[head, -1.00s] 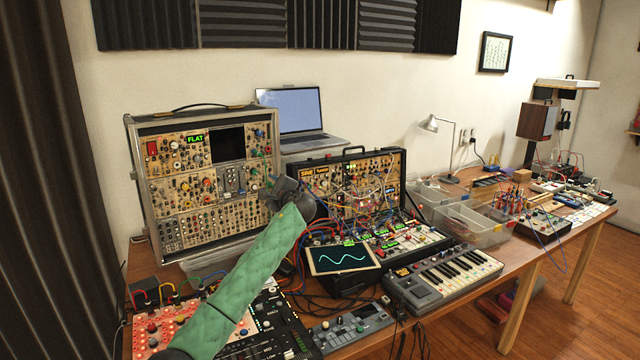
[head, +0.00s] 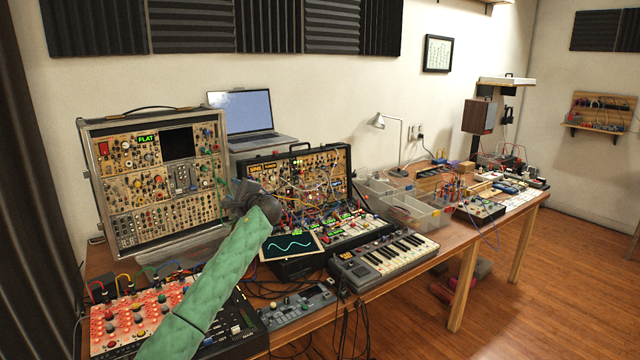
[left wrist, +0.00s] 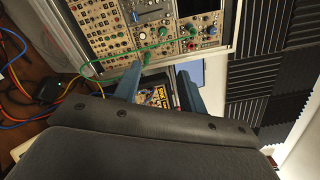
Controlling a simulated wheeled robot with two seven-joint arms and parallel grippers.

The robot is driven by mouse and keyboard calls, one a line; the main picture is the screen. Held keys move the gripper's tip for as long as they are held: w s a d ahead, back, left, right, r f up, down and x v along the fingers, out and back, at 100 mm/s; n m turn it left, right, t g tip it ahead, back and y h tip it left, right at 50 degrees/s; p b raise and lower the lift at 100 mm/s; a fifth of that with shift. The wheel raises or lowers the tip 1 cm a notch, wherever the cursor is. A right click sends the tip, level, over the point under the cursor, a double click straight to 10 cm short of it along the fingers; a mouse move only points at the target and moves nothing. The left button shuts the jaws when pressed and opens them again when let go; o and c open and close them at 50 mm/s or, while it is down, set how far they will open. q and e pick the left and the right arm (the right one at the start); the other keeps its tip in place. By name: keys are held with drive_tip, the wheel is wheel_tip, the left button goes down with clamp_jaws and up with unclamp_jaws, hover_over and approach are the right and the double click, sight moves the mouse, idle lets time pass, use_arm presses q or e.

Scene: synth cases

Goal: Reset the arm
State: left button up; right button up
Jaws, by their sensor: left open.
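My left arm in its green sleeve reaches up from the bottom of the head view. Its dark left gripper (head: 240,192) is in front of the gap between the large modular synth case (head: 158,180) and the smaller patched case (head: 300,180). In the left wrist view two blue-grey fingers of the left gripper (left wrist: 160,82) stand apart, with nothing seen held between them. A green cable (left wrist: 110,68) runs by one finger; I cannot tell whether they touch. My right gripper is in no view.
A laptop (head: 245,112) stands behind the gripper. A small scope screen (head: 291,246), a keyboard synth (head: 383,262) and a red-lit panel (head: 130,318) crowd the table. Loose cables hang at the front edge (head: 350,318). Open floor (head: 540,270) lies at the right.

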use_arm(q)
drive_tip(key=s+d+r+n+h, duration=0.4)
drive_tip(key=s+d+r+n, duration=0.25)
drive_tip(key=n, duration=0.25)
drive_tip(key=s+d+f+n+g+h, duration=0.1)
drive_tip(key=s+d+f+h, duration=0.15)
drive_tip(key=s, duration=0.25)
drive_tip(key=s+d+f+n+h, duration=0.1)
drive_tip(key=s+f+h, duration=0.15)
drive_tip(key=s, duration=0.25)
drive_tip(key=s+f+g+h, duration=0.1)
drive_tip(key=s+f+g, duration=0.2)
drive_tip(key=s+f, duration=1.3)
drive_tip(key=s+d+f+n+g+h, duration=0.1)
drive_tip(key=s+f+g, duration=0.3)
drive_tip(key=s+f, duration=1.2)
drive_tip(key=s+f+n+g+h, duration=0.1)
drive_tip(key=s+f+g, duration=0.3)
drive_tip(key=s+f, duration=1.3)
drive_tip(key=s+h, duration=0.1)
drive_tip(key=s, duration=0.9)
drive_tip(key=shift+d, duration=0.25)
drive_tip(key=shift+c, duration=0.5)
